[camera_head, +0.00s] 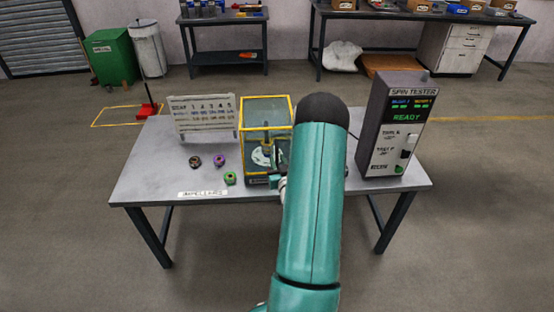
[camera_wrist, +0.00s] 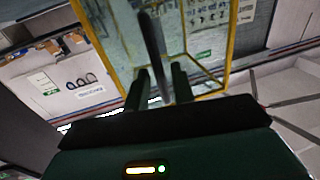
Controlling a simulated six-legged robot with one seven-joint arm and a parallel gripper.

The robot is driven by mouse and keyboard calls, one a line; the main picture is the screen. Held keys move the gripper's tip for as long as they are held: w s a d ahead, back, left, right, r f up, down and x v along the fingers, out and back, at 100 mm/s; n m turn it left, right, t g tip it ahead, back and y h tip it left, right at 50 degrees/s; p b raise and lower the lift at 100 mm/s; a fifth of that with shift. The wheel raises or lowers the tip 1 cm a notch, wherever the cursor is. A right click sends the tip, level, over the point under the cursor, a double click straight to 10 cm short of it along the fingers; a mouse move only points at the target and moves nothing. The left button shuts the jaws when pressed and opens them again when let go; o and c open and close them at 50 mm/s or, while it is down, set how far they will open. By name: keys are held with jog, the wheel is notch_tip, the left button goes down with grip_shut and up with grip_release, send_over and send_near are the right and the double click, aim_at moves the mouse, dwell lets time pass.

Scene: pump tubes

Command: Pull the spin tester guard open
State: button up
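The spin tester guard (camera_head: 266,112) is a clear box with a yellow frame on the table, standing over a pale round rotor (camera_head: 262,156). It looks closed in the head view, though my arm hides its right side. In the wrist view the guard's yellow frame (camera_wrist: 231,45) fills the upper middle. A dark upright bar (camera_wrist: 152,45), probably its handle, runs down between the two fingers of my gripper (camera_wrist: 160,88). The fingers look apart, with small gaps beside the bar; contact is not clear. In the head view my gripper is mostly hidden by my arm.
The grey spin tester cabinet (camera_head: 392,130) stands at the table's right, its screen reading READY. A printed board (camera_head: 203,117) stands at the back left. Black, purple and green impellers (camera_head: 229,178) lie left of the guard. The table's (camera_head: 150,182) left front is clear.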

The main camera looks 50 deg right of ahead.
jog(key=shift+x, duration=0.9)
grip_shut()
jog(key=s+d, duration=1.5)
jog(key=s, duration=0.2)
jog(key=shift+s, duration=0.15)
jog(key=shift+f, duration=0.1)
grip_release()
